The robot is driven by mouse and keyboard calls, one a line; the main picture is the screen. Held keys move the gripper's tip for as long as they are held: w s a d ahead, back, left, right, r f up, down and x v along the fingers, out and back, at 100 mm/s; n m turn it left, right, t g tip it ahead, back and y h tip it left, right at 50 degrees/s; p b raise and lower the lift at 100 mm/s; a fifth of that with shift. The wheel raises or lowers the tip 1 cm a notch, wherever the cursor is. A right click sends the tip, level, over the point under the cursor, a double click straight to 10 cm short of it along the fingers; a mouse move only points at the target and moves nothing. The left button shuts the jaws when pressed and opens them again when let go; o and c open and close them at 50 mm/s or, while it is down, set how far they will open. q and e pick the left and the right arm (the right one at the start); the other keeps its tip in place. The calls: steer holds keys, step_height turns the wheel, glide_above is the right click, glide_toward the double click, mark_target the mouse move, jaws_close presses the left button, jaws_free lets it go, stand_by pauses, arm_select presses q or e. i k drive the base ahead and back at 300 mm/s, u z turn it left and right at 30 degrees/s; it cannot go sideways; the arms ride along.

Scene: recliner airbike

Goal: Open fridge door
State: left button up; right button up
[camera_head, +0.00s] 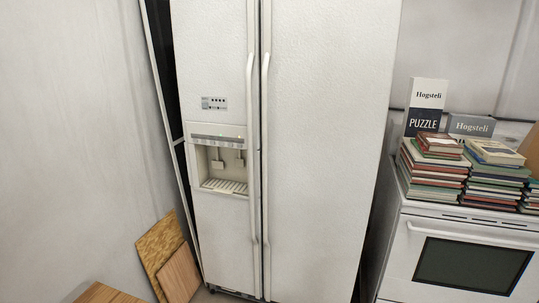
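A white two-door fridge (325,150) stands upright in the middle of the head view. Its narrower left door (215,60) has a small control panel (214,103) and a recessed dispenser (220,165). Its wider right door (330,120) is plain. Both doors look closed. Two long vertical handles run side by side at the middle seam, the left handle (252,140) and the right handle (265,140). Neither of my grippers is in view.
A white stove (440,240) stands to the right, with stacks of books (435,170) and a puzzle box (425,105) on top. Wooden boards (165,250) lean low at the left by a pale wall (70,130). A wooden surface (105,294) shows at the bottom left.

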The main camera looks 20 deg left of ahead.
mark_target(328, 66)
steer(key=u, duration=0.6)
steer(key=i, duration=1.2)
steer(key=u, duration=1.05)
